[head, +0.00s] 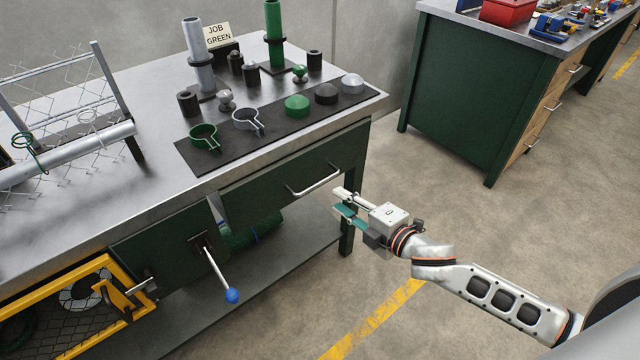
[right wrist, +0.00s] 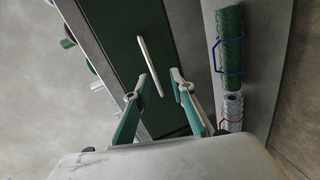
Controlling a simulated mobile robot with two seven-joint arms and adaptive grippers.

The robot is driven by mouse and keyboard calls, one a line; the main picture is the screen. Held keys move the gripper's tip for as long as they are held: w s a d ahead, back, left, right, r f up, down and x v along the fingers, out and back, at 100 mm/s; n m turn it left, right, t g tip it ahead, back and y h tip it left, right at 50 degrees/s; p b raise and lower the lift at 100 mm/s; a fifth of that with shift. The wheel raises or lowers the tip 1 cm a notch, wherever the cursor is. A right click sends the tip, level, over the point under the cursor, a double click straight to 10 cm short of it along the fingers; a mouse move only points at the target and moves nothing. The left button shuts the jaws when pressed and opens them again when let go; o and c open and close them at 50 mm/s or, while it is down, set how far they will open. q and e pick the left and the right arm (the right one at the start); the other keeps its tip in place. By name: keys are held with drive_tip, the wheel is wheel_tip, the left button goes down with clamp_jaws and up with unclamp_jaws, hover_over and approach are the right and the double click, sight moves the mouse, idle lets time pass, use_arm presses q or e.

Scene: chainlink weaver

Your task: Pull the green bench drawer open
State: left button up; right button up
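The green bench drawer (head: 268,185) is set under the right part of the steel bench top and looks closed. Its silver bar handle (head: 314,182) sticks out from the front. My right gripper (head: 340,202) is just right of the handle in the head view, apart from it. In the right wrist view the drawer front (right wrist: 143,52) and handle (right wrist: 150,68) lie ahead of the fingertips (right wrist: 161,82). My left gripper is not in view.
The steel bench top (head: 120,190) carries posts, clamps, caps and a dark mat (head: 185,150). A lever with a blue knob (head: 232,295) juts out left of the drawer. Wire rolls (right wrist: 229,50) lie on the lower shelf. Floor right of the bench is clear.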

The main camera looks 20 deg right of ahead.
sight(323, 181)
drive_tip(key=shift+n, duration=0.7)
drive_tip(key=x, duration=0.3)
drive_tip(key=r+b+x, duration=0.1)
drive_tip(key=x, duration=0.5)
drive_tip(key=shift+w+d+r+b, duration=0.3)
drive_tip(key=shift+d+r, duration=0.05)
clamp_jaws()
